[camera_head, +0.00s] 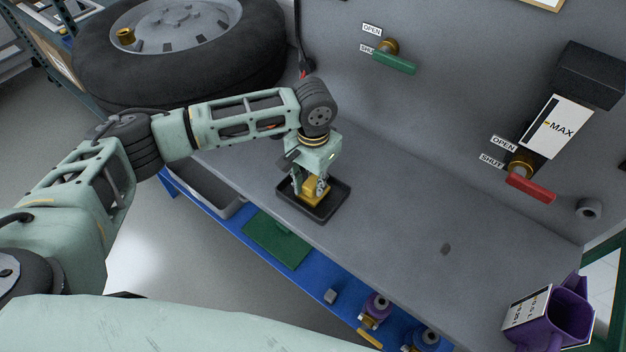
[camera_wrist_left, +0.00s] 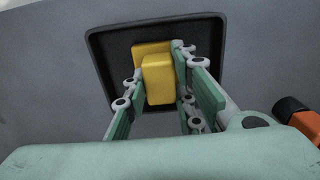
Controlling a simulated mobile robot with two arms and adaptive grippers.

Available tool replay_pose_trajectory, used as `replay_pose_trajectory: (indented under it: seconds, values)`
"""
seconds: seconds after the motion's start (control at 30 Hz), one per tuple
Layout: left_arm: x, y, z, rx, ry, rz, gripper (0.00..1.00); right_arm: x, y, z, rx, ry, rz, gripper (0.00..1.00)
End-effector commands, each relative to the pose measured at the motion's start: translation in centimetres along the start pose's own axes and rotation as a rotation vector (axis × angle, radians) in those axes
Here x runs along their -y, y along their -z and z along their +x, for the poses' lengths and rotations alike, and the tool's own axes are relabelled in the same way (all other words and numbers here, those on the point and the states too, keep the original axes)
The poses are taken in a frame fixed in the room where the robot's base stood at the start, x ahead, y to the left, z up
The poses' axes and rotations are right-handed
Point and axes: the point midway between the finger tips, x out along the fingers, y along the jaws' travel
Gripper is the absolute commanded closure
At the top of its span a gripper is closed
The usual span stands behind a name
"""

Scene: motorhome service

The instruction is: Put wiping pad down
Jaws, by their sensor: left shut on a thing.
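The yellow wiping pad (camera_head: 313,193) is between the fingers of my left gripper (camera_head: 310,188), which is shut on it. The gripper points down over a shallow black tray (camera_head: 333,206) on the grey bench. In the left wrist view the pad (camera_wrist_left: 158,80) shows a raised block between the two fingers (camera_wrist_left: 160,90), with the black tray (camera_wrist_left: 213,60) behind it. The pad is inside the tray's outline; I cannot tell if it touches the tray's floor. The fingers hide part of the pad. My right gripper is not in view.
A purple jug (camera_head: 562,318) stands at the bench's right end. Green (camera_head: 395,62) and red (camera_head: 531,189) valve handles stick out from the wall. A tyre (camera_head: 185,60) is at the back left. A blue shelf (camera_head: 345,315) lies below.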

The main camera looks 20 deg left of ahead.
Motion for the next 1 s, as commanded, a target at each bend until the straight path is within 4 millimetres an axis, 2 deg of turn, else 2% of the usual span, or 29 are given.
replay_pose_trajectory:
  seconds: [0.07,0.1,0.3,0.67,0.77,1.0]
  values:
    - [0.0,0.0,0.2,0.001,-0.001,-0.001,1.0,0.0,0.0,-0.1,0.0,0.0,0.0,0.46]
    - [0.0,0.0,0.3,0.001,0.0,-0.001,0.74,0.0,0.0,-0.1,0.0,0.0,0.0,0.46]
    - [0.0,0.0,0.3,0.001,0.0,0.0,0.57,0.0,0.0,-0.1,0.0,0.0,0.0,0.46]
    - [0.0,0.0,-0.1,-0.001,0.0,0.0,0.57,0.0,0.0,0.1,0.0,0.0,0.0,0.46]
    - [0.0,0.1,-1.1,-0.001,-0.001,0.0,0.57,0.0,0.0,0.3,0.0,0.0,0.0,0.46]
    - [0.0,0.2,-6.1,-0.005,0.0,0.0,0.57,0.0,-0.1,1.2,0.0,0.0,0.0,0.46]
